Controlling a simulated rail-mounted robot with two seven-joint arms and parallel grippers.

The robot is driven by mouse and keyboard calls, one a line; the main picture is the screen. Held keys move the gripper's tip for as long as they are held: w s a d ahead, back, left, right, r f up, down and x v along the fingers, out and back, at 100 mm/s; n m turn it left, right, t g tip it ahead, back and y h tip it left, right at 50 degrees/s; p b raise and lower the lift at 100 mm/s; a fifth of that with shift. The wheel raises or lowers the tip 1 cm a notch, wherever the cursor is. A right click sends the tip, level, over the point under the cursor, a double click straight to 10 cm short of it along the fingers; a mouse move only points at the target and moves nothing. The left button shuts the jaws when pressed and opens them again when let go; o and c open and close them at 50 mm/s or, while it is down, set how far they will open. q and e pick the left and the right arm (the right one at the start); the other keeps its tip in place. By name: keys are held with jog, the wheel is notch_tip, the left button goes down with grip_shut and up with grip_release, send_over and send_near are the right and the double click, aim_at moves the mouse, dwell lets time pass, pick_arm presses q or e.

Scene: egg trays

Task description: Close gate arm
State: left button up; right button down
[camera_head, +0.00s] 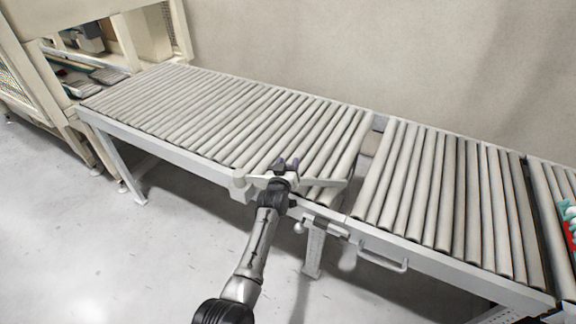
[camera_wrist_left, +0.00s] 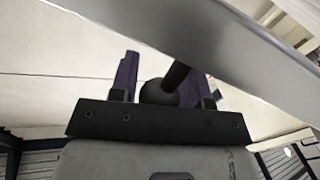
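The gate arm (camera_head: 322,183) looks like a pale flat bar at the front edge of the roller conveyor, running from a rounded white post (camera_head: 239,182) toward the gap between conveyor sections. My left gripper (camera_head: 285,163) is at this bar, with its two dark fingertips apart and pointing up. In the left wrist view, a wide silver bar (camera_wrist_left: 190,45) crosses in front of the purple-grey fingers (camera_wrist_left: 168,80). A dark rounded knob with a rod (camera_wrist_left: 160,92) shows between the fingers; I cannot tell whether they touch it. My right gripper is out of view.
The left roller conveyor (camera_head: 200,112) and the middle conveyor section (camera_head: 430,180) are bare, with a narrow gap between them. A handle (camera_head: 385,262) sticks out from the middle section's front. A cream machine frame (camera_head: 160,35) stands at the far left. The floor (camera_head: 90,230) in front is clear.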

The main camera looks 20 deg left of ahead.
pick_arm(q)
jog(key=shift+o, duration=1.4)
jog(key=shift+f, duration=0.1)
jog(key=shift+s+d+p, duration=0.1)
jog(key=shift+s+p, duration=0.2)
jog(key=shift+s, duration=0.15)
jog(key=s+d+p, duration=0.2)
jog(key=s+p, duration=0.1)
jog(key=s, duration=0.9)
jog(key=shift+s+p, duration=0.35)
jog(key=shift+p, duration=0.05)
